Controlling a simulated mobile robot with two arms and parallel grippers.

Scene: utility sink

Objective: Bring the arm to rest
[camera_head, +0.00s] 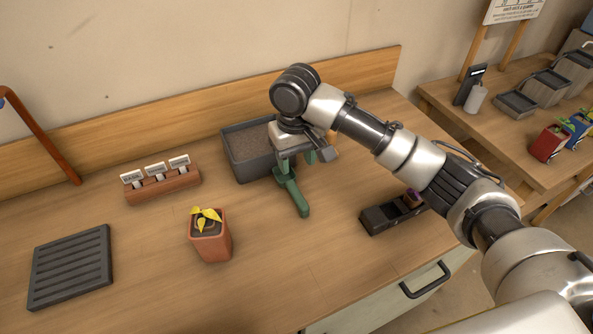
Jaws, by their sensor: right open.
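My right arm reaches in from the right over the wooden bench. Its gripper (304,157) is open, pointing down at the front right part of a dark grey bin (240,158) filled with brown, soil-like material. A green-handled tool (292,193) lies just below the gripper, its handle extending toward the front of the bench. Its upper end is hidden by the gripper, and I cannot tell whether they touch. My left gripper is not in view.
A terracotta pot (211,246) with a yellowed plant, a slatted dark tray (70,268), a label holder (163,188) and a dark box (383,219) stand on the bench. Bare wood lies between them. A second table (515,135) with trays is at right.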

